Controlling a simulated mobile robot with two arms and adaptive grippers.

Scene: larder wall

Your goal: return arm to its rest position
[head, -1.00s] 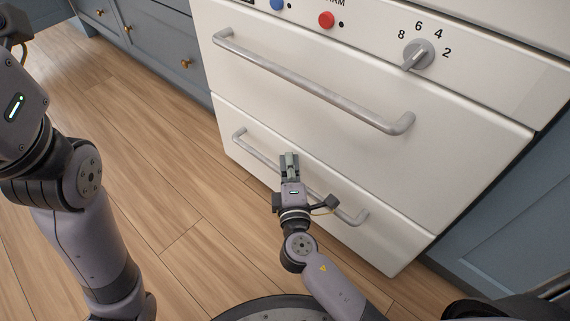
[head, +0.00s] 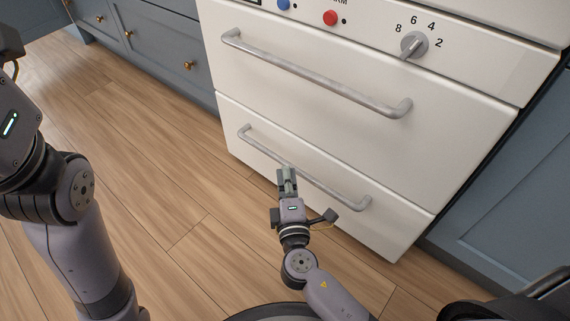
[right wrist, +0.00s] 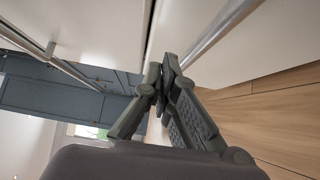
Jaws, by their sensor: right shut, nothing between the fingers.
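My right gripper (head: 287,181) is in the lower middle of the head view, in front of the lower drawer of a white warming unit. It is shut and empty. Its tips overlap the lower drawer's bar handle (head: 334,190) in the head view; whether they touch it I cannot tell. In the right wrist view the shut fingers (right wrist: 168,68) point toward the white front, beside a metal bar (right wrist: 215,32). My left arm stands at the left edge of the head view, and its gripper is outside the frame.
The white front has an upper drawer handle (head: 320,76), a grey dial (head: 414,45), a red button (head: 330,18) and a blue button (head: 283,4). Blue-grey cabinets (head: 160,50) stand at the left and right. The wooden floor (head: 150,160) is clear at the left.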

